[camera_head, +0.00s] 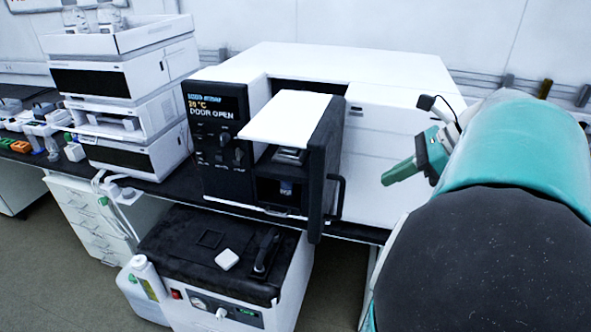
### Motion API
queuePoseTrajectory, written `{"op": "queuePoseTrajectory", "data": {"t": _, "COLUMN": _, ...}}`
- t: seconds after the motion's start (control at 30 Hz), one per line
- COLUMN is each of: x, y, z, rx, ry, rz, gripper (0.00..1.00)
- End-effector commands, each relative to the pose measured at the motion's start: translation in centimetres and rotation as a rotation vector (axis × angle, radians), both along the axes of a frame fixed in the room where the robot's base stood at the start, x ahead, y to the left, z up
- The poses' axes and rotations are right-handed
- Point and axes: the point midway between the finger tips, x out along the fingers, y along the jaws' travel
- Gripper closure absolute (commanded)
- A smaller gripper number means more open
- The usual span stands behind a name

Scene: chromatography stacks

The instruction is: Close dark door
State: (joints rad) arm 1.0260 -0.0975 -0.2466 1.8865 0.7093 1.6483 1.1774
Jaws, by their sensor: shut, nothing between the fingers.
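The dark door (322,165) is on the front of a white instrument (400,95) on the bench. It stands open, swung out toward me and seen nearly edge-on. Its dark bar handle (341,198) is on its right face. The opening to its left shows a dark inside with a small vial-like item (286,188). The display (210,108) reads "DOOR OPEN". My gripper (388,178) is to the right of the door, apart from the handle, its green tip pointing left and down. It looks shut and empty. My large teal arm link hides part of the right side.
A white stacked instrument (125,95) stands left on the dark bench. Below the door is a dark-topped pump unit (215,250) with a white bottle (146,275) beside it. Drawers (90,220) are under the bench. Free space lies between the handle and my gripper.

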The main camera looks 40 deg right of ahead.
Motion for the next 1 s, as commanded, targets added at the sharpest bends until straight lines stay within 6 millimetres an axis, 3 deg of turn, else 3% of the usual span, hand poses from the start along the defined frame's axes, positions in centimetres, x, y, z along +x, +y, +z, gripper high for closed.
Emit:
{"op": "queuePoseTrajectory", "data": {"t": 0.17, "x": 0.9, "y": 0.6, "z": -1.4, "rx": 0.001, "ry": 0.000, "rz": -0.004, "gripper": 1.00}}
{"op": "queuePoseTrajectory", "data": {"t": 0.57, "x": 5.3, "y": 4.2, "z": -6.9, "rx": -0.001, "ry": 0.000, "rz": -0.001, "gripper": 1.00}}
{"op": "queuePoseTrajectory", "data": {"t": 0.8, "x": 8.1, "y": 6.3, "z": -6.9, "rx": -0.004, "ry": -0.001, "rz": 0.001, "gripper": 1.00}}
{"op": "queuePoseTrajectory", "data": {"t": 1.0, "x": 8.7, "y": 6.8, "z": -6.9, "rx": -0.003, "ry": 0.000, "rz": 0.000, "gripper": 1.00}}
